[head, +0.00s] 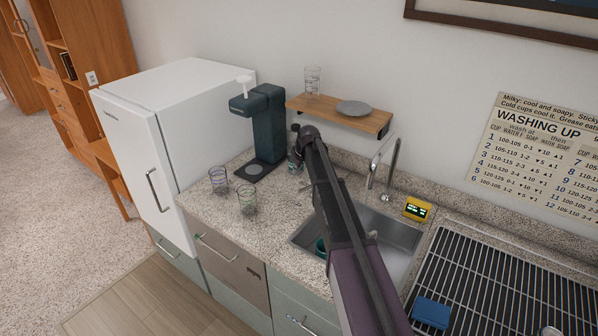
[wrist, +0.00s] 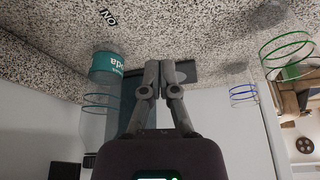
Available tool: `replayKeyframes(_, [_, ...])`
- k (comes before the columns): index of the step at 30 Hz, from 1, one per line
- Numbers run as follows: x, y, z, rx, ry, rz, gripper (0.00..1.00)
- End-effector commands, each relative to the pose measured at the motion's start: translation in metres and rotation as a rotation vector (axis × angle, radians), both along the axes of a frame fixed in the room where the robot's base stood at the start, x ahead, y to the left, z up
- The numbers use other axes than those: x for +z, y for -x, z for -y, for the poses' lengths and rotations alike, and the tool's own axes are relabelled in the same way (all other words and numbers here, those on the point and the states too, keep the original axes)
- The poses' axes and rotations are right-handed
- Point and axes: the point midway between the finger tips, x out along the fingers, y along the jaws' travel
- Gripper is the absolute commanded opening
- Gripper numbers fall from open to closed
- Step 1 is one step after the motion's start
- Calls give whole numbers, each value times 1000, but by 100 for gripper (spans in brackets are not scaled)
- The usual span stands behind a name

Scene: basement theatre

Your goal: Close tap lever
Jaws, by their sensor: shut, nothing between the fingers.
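A dark green drinks dispenser (head: 265,122) stands on the counter beside the fridge in the head view. A small white lever-like piece (head: 243,81) stands up on top of its spout. A chrome sink tap (head: 390,165) rises behind the sink; my arm covers part of that area, and no lever on it is clear. My gripper (head: 296,150) is right of the dispenser, over the counter, and appears apart from both. In the wrist view my gripper (wrist: 161,78) is shut with its fingers together and empty. No lever is clear there.
Two ringed glasses (head: 218,178) (head: 246,198) stand at the counter's front left. A teal-labelled bottle (wrist: 104,68) is close beside my gripper. A wooden shelf (head: 340,117) holds a glass and plate. The sink (head: 398,238) and wire rack (head: 480,285) lie right.

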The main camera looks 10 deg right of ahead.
Motion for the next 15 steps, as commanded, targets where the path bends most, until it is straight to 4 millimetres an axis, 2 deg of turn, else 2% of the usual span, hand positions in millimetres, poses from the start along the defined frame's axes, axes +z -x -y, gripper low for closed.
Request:
replayKeyframes(1, [-8,-2,-1,0,0,0,0])
replayKeyframes(15, [-43,-13,-6,-1,1,0,0])
